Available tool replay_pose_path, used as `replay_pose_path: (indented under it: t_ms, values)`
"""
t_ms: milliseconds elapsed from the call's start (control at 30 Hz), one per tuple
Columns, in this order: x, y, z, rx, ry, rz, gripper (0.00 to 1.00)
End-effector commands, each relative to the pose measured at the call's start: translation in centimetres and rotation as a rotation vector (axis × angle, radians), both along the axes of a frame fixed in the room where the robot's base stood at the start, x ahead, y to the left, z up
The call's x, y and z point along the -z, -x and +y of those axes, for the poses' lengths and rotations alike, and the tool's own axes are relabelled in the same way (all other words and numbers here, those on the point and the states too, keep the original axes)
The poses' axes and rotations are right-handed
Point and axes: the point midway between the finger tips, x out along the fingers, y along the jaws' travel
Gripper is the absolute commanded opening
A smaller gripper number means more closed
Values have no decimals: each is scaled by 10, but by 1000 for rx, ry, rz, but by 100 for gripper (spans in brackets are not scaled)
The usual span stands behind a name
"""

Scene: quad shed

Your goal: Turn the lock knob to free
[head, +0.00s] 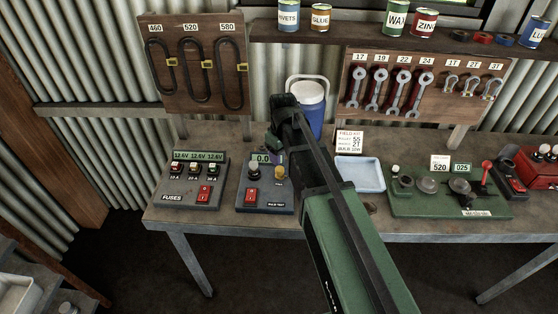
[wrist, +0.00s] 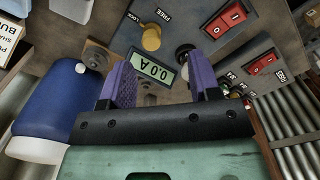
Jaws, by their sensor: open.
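A yellow knob (wrist: 151,38) stands on the grey bulb test panel, with a small label beside it that appears to read FREE. The knob also shows in the head view (head: 281,174), near the panel's upper right. My gripper (wrist: 161,82) is open, its two purple fingers spread with nothing between them. The gripper is over the back of the panel (head: 265,200). In the wrist view the knob lies beyond the fingertips and apart from them. The panel's display (wrist: 152,66) reads 0.0 A and shows between the fingers. I cannot tell exactly where the knob points.
A blue and white jug (head: 310,103) stands behind my arm. The fuses panel (head: 193,180) is at left; a pale tray (head: 360,186) and green fixture (head: 440,206) are at right.

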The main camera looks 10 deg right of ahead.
Motion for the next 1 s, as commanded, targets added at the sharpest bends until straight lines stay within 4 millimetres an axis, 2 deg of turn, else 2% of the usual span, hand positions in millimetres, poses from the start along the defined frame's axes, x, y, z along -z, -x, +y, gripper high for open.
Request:
replay_pose_path:
  t_ms: [33, 100, 233, 467, 567, 833, 1000]
  values:
    - [-5, -31, 0, -140, 1, 0, 59]
    - [-2, -46, 0, -343, 2, -1, 59]
    - [-1, -43, 0, -558, 3, -1, 59]
    - [8, -43, 0, -587, 3, -1, 59]
    - [23, -43, 0, -586, 3, -1, 59]
    - [88, -43, 0, -585, 3, -1, 59]
    - [109, -43, 0, -584, 3, -1, 59]
